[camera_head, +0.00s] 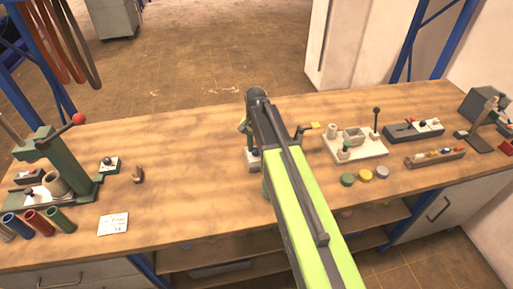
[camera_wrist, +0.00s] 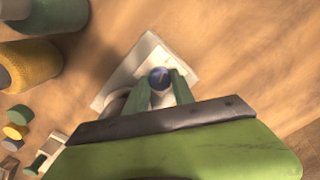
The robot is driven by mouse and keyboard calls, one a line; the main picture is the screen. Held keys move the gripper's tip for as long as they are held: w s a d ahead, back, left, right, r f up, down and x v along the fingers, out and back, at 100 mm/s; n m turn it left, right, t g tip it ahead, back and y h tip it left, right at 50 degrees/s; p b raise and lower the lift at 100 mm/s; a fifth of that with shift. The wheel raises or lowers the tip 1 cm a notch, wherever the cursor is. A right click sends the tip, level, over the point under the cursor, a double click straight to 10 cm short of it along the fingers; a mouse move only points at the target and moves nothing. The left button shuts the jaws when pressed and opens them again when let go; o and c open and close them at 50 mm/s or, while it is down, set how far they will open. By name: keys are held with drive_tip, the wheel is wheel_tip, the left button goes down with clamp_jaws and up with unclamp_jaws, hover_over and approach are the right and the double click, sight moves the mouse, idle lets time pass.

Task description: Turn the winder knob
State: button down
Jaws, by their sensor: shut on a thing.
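The winder knob (camera_wrist: 159,78), small, round and dark blue with a thin mark on top, sits over a pale square base (camera_wrist: 149,50) in the wrist view. My gripper (camera_wrist: 160,83) has its two green fingers on either side of the knob, shut on it. In the head view the knob (camera_head: 255,152) shows as a small dark blue spot beside my arm, above its pale base (camera_head: 252,166). My arm hides much of the winder there, and the fingertips are hard to make out.
A green press (camera_head: 57,160) with a red-tipped lever stands at the left. Right of my arm are a pale fixture board (camera_head: 372,151), coloured discs (camera_head: 365,174) and a wooden block with several pieces (camera_head: 435,159). The bench between the press and the winder is mostly clear.

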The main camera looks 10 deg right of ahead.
sight(256, 150)
drive_tip(key=shift+m, duration=1)
drive_tip(key=c, duration=1.1)
unclamp_jaws()
drive_tip(key=shift+o, duration=0.2)
wheel_tip(256, 150, up, 18)
drive_tip(key=p, duration=1.7)
drive_tip(key=shift+f, duration=0.25)
drive_tip(key=shift+f, duration=0.1)
